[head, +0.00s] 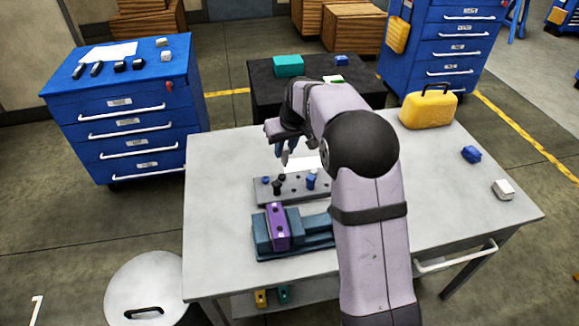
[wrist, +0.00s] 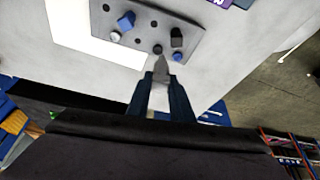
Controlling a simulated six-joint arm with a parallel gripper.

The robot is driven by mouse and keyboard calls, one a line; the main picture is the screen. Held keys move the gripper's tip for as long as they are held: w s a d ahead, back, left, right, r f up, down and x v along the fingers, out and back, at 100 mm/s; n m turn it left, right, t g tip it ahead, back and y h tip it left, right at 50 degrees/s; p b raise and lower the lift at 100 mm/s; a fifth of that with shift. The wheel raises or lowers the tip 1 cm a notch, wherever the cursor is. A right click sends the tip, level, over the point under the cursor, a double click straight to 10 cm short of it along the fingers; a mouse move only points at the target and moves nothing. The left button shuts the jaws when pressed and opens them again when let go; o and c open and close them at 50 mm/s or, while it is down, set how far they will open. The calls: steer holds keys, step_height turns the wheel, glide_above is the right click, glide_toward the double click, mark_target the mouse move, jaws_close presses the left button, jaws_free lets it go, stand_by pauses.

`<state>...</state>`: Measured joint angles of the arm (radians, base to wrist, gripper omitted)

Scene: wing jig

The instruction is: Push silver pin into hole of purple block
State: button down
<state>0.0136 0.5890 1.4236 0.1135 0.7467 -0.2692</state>
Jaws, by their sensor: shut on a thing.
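My gripper (head: 285,158) is above the back part of a grey plate with holes (head: 293,196). In the wrist view its fingers are closed on a small light-grey piece, the silver pin (wrist: 160,65), mostly hidden between them. Its lower end is close to a dark round spot on the plate; I cannot tell whether they touch. The purple block (head: 277,227) sits tilted in a teal fixture (head: 262,236) in front of the plate, with holes in its top. Only its edge shows at the top of the wrist view.
The plate holds a black peg (wrist: 177,37), a blue peg (wrist: 126,20), a short blue peg (wrist: 176,57) and a light-grey peg (wrist: 115,37). A white sheet lies behind the plate. A yellow case (head: 428,110) stands at the table's back right. The table's left side is clear.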

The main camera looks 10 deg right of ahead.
steer(key=s+a+r+n+p, duration=0.1)
steer(key=s+a+r, duration=0.3)
steer(key=r, duration=0.2)
steer(key=s+a+r+n+p, duration=0.1)
steer(key=s+a+r+p, duration=0.15)
steer(key=r, duration=0.35)
steer(key=s+d+f+m, duration=0.1)
steer(key=s+f+m, duration=0.1)
steer(key=s+f, duration=0.6)
steer(key=shift+s+f+m, duration=0.2)
steer(key=shift+s+m, duration=0.1)
steer(key=shift+s, duration=1.9)
steer(key=shift+d+f, duration=0.1)
steer(key=shift+f, duration=0.05)
step_height(320, 180, down, 6)
steer(key=b, duration=0.6)
steer(key=shift+f, duration=0.2)
steer(key=shift+f+b, duration=1)
steer(key=shift+f, duration=0.3)
